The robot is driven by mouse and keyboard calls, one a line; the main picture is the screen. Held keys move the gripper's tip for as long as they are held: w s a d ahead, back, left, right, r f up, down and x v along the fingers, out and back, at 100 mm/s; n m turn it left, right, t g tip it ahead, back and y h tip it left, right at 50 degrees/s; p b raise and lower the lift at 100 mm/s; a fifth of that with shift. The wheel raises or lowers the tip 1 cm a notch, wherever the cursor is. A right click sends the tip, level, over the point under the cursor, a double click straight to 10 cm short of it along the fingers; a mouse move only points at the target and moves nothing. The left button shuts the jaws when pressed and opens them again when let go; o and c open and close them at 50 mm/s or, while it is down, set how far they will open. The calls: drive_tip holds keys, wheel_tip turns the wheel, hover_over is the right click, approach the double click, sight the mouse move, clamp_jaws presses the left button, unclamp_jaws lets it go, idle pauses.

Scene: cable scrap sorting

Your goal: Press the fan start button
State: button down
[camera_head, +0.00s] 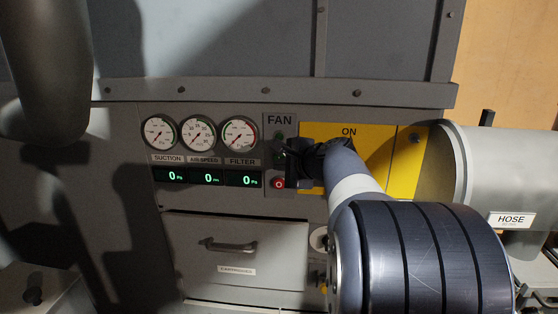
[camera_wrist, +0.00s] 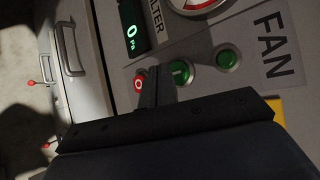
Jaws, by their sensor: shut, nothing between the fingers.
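The FAN panel (camera_head: 280,120) is on the grey machine front, and its label shows large in the wrist view (camera_wrist: 272,45). In the wrist view a green button (camera_wrist: 181,72) with a pale mark sits between a plain green round lamp or button (camera_wrist: 227,58) and a red button (camera_wrist: 138,84) with a white ring. My gripper (camera_wrist: 158,72) is shut and empty, its tips near the green button and the red one; I cannot tell whether they touch the panel. In the head view my gripper (camera_head: 284,159) covers the middle of the FAN column, with the red button (camera_head: 279,183) visible below it.
Left of the FAN panel are three dials (camera_head: 198,134) above digital displays (camera_head: 207,177) reading 0. A yellow panel (camera_head: 400,170) marked ON is to the right, partly behind my arm. A drawer (camera_head: 235,262) with a handle is below, and a hose cylinder (camera_head: 510,175) stands at right.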

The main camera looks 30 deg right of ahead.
idle(0.8)
drive_tip(key=shift+w+d, duration=0.25)
drive_tip(key=shift+w, duration=0.1)
drive_tip(key=shift+w+d, duration=0.25)
drive_tip(key=shift+w, duration=0.1)
idle(0.7)
drive_tip(key=shift+s+a, duration=0.45)
drive_tip(key=shift+s, duration=0.25)
drive_tip(key=shift+s+a+b, duration=0.35)
drive_tip(key=shift+s+a, duration=0.35)
drive_tip(key=shift+s, duration=0.35)
drive_tip(key=shift+s+a+b, duration=0.3)
drive_tip(key=shift+s+a, duration=0.4)
drive_tip(key=shift+s, duration=0.3)
drive_tip(key=shift+s+a, duration=0.55)
drive_tip(key=shift+s, duration=0.25)
drive_tip(key=shift+s+a, duration=0.55)
drive_tip(key=shift+s, duration=0.25)
